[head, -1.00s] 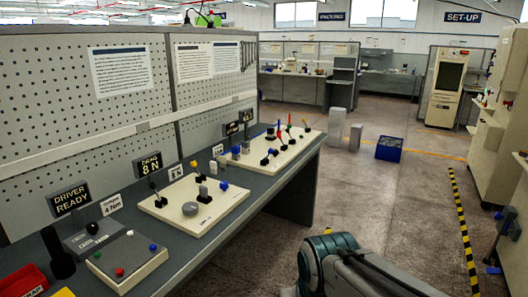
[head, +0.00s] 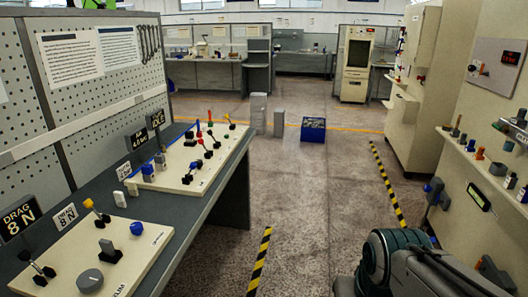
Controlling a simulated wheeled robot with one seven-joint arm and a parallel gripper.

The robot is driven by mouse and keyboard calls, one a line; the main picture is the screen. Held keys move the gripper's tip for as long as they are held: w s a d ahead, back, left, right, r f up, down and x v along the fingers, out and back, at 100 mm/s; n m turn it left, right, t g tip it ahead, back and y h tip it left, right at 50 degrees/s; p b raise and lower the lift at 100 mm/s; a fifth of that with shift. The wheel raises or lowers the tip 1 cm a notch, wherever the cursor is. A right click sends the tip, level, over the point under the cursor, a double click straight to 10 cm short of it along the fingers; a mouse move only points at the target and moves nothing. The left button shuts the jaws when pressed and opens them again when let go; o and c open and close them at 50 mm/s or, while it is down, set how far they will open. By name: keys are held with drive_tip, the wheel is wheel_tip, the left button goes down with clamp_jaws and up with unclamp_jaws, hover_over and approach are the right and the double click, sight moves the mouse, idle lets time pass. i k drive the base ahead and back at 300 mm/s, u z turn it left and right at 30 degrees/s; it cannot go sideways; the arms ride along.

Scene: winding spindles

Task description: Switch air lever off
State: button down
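No lever can be surely told as the air lever. A small dark sign (head: 137,137) that seems to read AIR stands behind the far cream panel (head: 171,183) on the left bench. That panel carries several small levers and knobs, among them a blue-tipped, a red-tipped (head: 198,127) and a yellow-tipped lever (head: 230,118). A blue knob (head: 147,169) and a grey block sit at its left end. Their exact positions are too small to tell. My gripper is not in view; only a part of my arm shows at bottom right.
A nearer cream panel (head: 98,262) with a dial and knobs lies on the bench (head: 205,205). A cabinet with a control shelf (head: 462,150) stands at the right. A blue bin (head: 313,130) and grey blocks stand on the floor ahead. The middle floor (head: 290,190) is clear.

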sight(193, 165)
drive_tip(key=z, duration=0.15)
drive_tip(key=i, duration=1.05)
drive_tip(key=u, duration=0.85)
drive_tip(key=i, duration=0.7)
drive_tip(key=u, duration=0.8)
